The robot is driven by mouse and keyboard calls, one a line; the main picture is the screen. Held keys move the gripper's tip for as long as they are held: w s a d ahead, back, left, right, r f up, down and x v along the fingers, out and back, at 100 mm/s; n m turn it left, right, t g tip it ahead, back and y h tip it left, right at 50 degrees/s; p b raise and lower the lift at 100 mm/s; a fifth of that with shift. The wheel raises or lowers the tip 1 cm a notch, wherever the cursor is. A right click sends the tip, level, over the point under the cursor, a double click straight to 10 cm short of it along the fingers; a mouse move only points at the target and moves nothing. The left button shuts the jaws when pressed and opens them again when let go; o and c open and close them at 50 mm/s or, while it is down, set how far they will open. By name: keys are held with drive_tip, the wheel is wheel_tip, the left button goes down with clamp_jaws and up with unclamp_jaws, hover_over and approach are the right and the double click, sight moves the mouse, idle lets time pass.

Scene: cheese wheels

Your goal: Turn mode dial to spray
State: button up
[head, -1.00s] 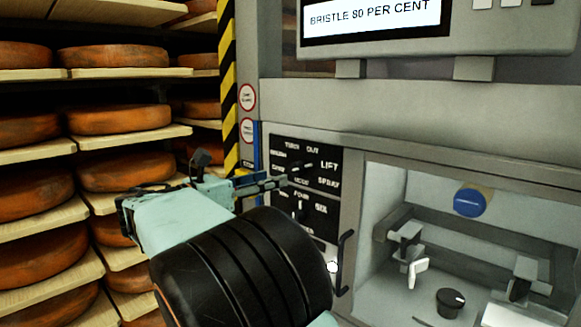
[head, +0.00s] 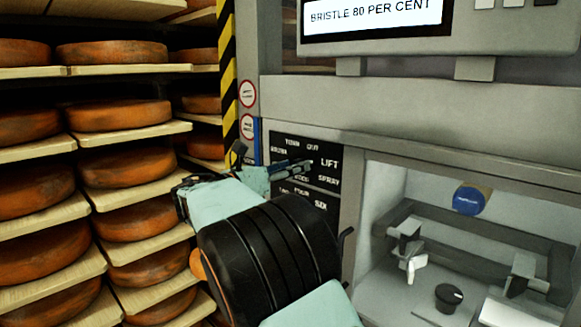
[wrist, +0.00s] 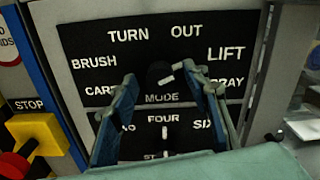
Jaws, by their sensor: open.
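The mode dial (wrist: 158,73) is a small black knob with a white pointer mark, on a black panel (wrist: 85,45) above the word MODE. Labels around it read BRUSH, TURN, OUT, LIFT and SPRAY, with SPRAY (wrist: 230,82) at the right, partly covered by a finger. The pointer mark lies to the lower right of the knob; I cannot tell which label it selects. My gripper (wrist: 161,73) is open, with one finger on each side of the dial; contact is unclear. In the head view my gripper (head: 304,168) is in front of the panel and hides the dial.
A lower dial (wrist: 165,135) sits below, near FOUR and SIX. A yellow and red stop switch (wrist: 35,140) is at left. A display (head: 370,15) reads BRISTLE 80 PER CENT. Cheese shelves (head: 120,140) stand left, an open machine bay (head: 460,240) right.

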drive_tip(key=c, duration=1.1)
drive_tip(key=shift+m, duration=0.3)
drive_tip(key=m+b, duration=0.6)
drive_tip(key=m, duration=0.2)
drive_tip(key=shift+f, duration=0.1)
drive_tip(key=shift+m, duration=0.3)
drive_tip(key=o, duration=1.1)
